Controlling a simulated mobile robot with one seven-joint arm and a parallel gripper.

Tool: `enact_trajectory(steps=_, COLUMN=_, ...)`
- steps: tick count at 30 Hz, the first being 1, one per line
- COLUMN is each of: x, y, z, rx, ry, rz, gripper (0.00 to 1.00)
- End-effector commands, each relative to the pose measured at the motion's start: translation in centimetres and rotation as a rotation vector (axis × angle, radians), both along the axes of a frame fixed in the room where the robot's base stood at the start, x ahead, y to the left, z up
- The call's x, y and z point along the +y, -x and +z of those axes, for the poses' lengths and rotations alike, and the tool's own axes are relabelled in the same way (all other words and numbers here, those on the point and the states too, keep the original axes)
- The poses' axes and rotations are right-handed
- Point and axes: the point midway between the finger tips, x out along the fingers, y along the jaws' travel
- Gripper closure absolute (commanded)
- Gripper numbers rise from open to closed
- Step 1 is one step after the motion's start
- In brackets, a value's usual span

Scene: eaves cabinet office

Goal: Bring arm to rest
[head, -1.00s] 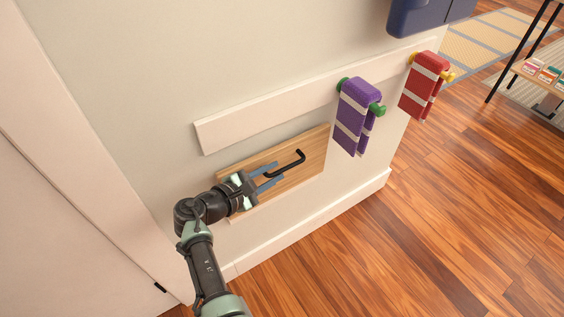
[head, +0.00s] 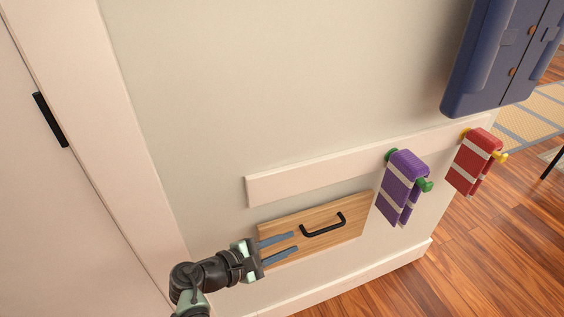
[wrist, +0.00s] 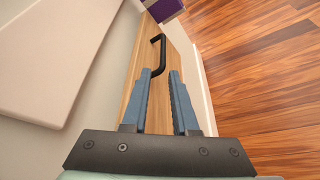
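My gripper (head: 296,243) is at the lower middle of the head view, in front of a low wooden panel (head: 352,228) with a black handle (head: 323,227). Its two blue-grey fingers are apart with nothing between them. In the wrist view my gripper (wrist: 160,82) points along the wooden panel (wrist: 140,82). The black handle (wrist: 161,52) lies just beyond the fingertips, and a gap shows between them and it in the head view. My arm comes in from the bottom edge of the head view.
A pale rail (head: 318,177) on the wall holds a purple striped cloth (head: 402,182) and a red striped cloth (head: 471,164) on pegs. A blue cabinet (head: 492,62) hangs at upper right. A door (head: 35,200) is at left. Wooden floor (head: 440,285) is clear at lower right.

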Motion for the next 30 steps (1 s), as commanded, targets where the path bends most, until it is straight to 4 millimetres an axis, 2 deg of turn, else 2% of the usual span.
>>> enact_trajectory(steps=4, x=0.0, y=-0.1, z=0.2, rx=-0.015, ry=-0.026, rz=-0.006, gripper=0.73)
enact_trajectory(steps=7, x=-0.1, y=-0.6, z=1.0, rx=-0.086, ry=-0.143, rz=-0.03, gripper=0.73)
enact_trajectory(steps=11, x=0.1, y=-1.7, z=3.5, rx=-0.271, ry=-0.441, rz=-0.083, gripper=0.73)
enact_trajectory(steps=14, x=0.4, y=-2.6, z=6.7, rx=-0.45, ry=-0.72, rz=-0.121, gripper=0.73)
enact_trajectory(steps=17, x=0.7, y=-3.1, z=10.9, rx=-0.624, ry=-0.992, rz=-0.142, gripper=0.73)
enact_trajectory(steps=22, x=1.1, y=-2.3, z=20.2, rx=-0.904, ry=-1.442, rz=-0.124, gripper=0.73)
enact_trajectory(steps=26, x=1.2, y=0.3, z=28.4, rx=-1.084, ry=-1.779, rz=-0.054, gripper=0.73)
enact_trajectory(steps=27, x=1.3, y=1.6, z=31.0, rx=-1.128, ry=-1.88, rz=-0.02, gripper=0.73)
enact_trajectory(steps=29, x=1.4, y=3.8, z=34.9, rx=-1.185, ry=-2.03, rz=0.041, gripper=0.73)
enact_trajectory(steps=30, x=1.7, y=4.0, z=38.1, rx=-1.244, ry=-2.037, rz=0.148, gripper=0.73)
